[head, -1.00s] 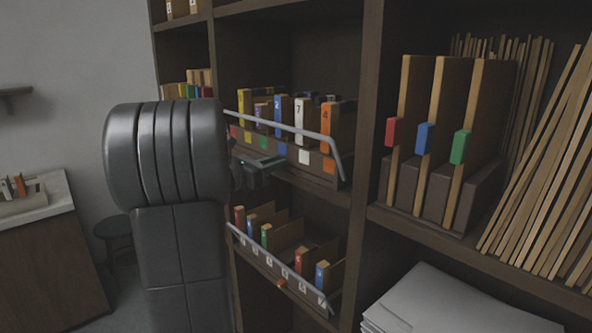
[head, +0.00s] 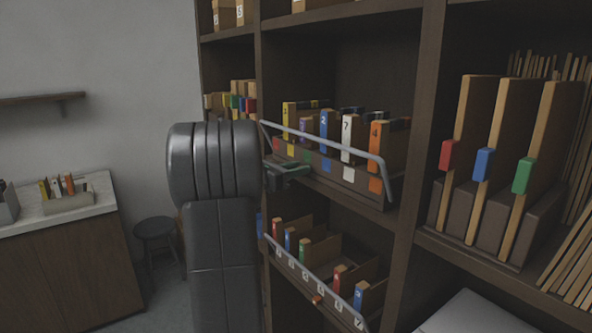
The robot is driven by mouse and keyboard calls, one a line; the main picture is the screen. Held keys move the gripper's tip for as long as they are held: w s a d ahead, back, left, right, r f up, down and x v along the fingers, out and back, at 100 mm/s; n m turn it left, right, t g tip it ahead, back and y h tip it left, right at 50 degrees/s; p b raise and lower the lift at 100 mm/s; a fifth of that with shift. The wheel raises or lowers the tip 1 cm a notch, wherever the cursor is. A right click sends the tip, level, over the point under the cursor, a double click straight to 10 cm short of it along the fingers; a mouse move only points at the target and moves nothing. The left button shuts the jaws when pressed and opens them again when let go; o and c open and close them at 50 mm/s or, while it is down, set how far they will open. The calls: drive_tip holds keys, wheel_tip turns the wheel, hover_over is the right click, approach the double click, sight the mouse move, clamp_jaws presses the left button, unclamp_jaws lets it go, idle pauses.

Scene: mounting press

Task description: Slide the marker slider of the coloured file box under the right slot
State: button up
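The coloured file box (head: 360,188) stands on the middle shelf. Its front carries coloured squares: red, yellow, green, blue, white and orange from left to right. Files stand in it with yellow, purple, blue, white and orange spines, some numbered, such as the blue 2, white 7 and orange 4. A grey rail runs along its front. My gripper (head: 294,171), dark with greenish parts, is in front of the box's lower left, below the yellow and green squares. Its fingers are too small to tell whether open or shut. I cannot make out the box's marker slider.
Below is a second file box (head: 344,314) with numbered slots, a rail and a small orange-red marker (head: 317,299). A shelf upright (head: 417,130) stands right of both boxes. Tall files with red, blue and green tabs stand beyond it. A stool (head: 155,230) and a counter (head: 70,260) are at left.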

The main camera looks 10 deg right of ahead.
drive_tip(key=shift+o, duration=0.5)
drive_tip(key=b+v, duration=0.3)
drive_tip(key=v, duration=1.1)
drive_tip(key=shift+d, duration=0.25)
drive_tip(key=p+x, duration=0.3)
drive_tip(key=x, duration=1)
drive_tip(key=shift+d, duration=0.3)
